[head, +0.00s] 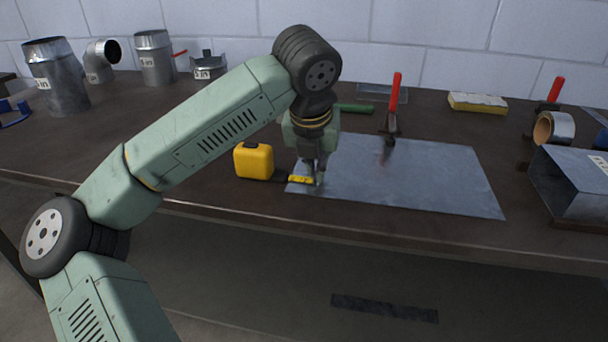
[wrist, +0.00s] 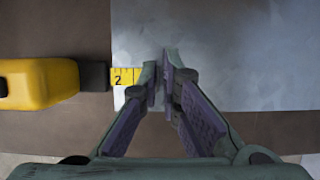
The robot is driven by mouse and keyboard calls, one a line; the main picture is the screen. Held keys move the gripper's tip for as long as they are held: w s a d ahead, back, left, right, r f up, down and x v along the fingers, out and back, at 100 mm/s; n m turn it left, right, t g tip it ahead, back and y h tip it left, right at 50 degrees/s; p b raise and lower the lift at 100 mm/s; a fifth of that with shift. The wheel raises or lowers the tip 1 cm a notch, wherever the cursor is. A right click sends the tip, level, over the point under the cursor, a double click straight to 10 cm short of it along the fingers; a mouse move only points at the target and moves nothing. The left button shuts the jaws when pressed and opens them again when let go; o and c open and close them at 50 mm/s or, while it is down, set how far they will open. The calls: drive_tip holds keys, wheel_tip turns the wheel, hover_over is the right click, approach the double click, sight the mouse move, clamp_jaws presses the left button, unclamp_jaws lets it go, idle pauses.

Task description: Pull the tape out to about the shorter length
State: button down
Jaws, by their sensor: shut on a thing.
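The yellow tape measure (head: 254,161) lies on the workbench near its front edge, left of the sheet metal. In the wrist view its yellow case (wrist: 40,82) and dark mouth are at the left. A short stretch of yellow tape (wrist: 124,76) runs right from the mouth, with the mark 2 readable. My gripper (head: 316,178) points down over the left front corner of the flat grey sheet (head: 420,175) and is shut on the tape's end. The fingers (wrist: 160,82) hide the tip of the tape.
A red-handled tool (head: 394,95) stands at the sheet's back edge. A green-handled tool (head: 355,108) lies behind my gripper. A tape roll (head: 554,128) and a metal duct piece (head: 572,182) are at the right. Round ducts (head: 57,78) stand at the back left. The sheet's surface to the right is clear.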

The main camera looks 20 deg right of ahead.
drive_tip(key=s+d+b, duration=0.1)
drive_tip(key=s+d, duration=0.2)
drive_tip(key=d, duration=0.2)
drive_tip(key=s+d+b, duration=0.1)
drive_tip(key=s+d, duration=0.1)
drive_tip(key=d, duration=0.1)
drive_tip(key=shift+s+d+b, duration=0.15)
drive_tip(key=shift+s+b, duration=0.15)
drive_tip(key=c, duration=2.1)
unclamp_jaws()
drive_tip(key=shift+o, duration=0.2)
drive_tip(key=shift+r, duration=0.1)
drive_tip(key=v, duration=1.2)
drive_tip(key=shift+d, duration=0.1)
